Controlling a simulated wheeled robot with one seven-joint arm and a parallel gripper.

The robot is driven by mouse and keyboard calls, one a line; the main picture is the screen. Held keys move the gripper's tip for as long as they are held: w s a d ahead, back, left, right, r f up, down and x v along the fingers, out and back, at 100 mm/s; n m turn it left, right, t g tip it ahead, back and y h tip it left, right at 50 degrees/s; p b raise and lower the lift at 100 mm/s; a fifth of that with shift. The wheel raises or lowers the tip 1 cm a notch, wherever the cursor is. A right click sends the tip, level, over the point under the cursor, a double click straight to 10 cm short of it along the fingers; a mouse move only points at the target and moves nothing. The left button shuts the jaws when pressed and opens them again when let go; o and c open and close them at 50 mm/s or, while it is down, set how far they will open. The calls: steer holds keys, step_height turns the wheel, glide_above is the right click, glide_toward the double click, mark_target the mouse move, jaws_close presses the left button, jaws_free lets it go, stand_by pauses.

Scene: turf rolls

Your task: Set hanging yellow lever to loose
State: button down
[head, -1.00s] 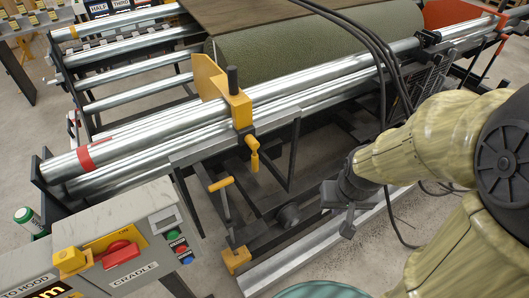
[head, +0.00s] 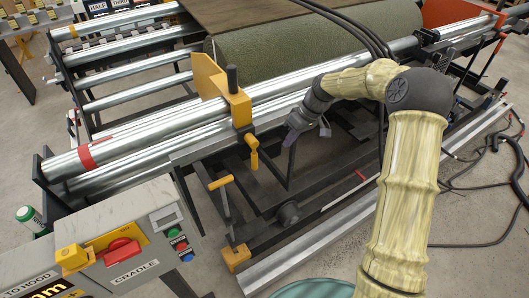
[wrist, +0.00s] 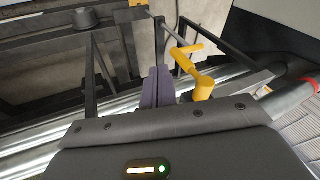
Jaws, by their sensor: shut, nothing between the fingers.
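The hanging yellow lever (head: 253,154) points down from below the yellow bracket (head: 238,104) on the steel rollers. In the wrist view the lever (wrist: 203,88) is just right of my fingertips, apart from them. A second yellow handle (head: 221,183) sits crosswise on a dark rod lower down; it also shows in the wrist view (wrist: 188,49). My gripper (head: 291,140) is to the right of the hanging lever in the head view. In the wrist view its purple fingers (wrist: 158,86) are together and empty.
Dark frame bars stand around the levers, one upright (head: 293,165) close by my gripper. Steel rollers (head: 150,128) run behind. A control panel (head: 120,245) with a red switch and buttons is at the lower left. Black hoses (head: 365,35) hang over the green roll (head: 290,50).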

mark_target(252, 153)
steer(key=w, duration=0.1)
steer(key=w+n+y, duration=0.1)
steer(key=w, duration=0.1)
steer(key=w+y, duration=0.1)
steer(key=w, duration=0.1)
steer(key=shift+w+d+f+n, duration=0.2)
steer(key=shift+d+f+n, duration=0.1)
steer(key=shift+d, duration=0.05)
steer(key=s+a+f+p, duration=0.3)
steer(key=a+f+p, duration=0.1)
steer(key=a+f, duration=0.4)
steer(key=shift+s+a, duration=0.25)
steer(key=shift+a, duration=0.15)
steer(key=shift+f+y, duration=0.1)
steer(key=shift+y, duration=0.2)
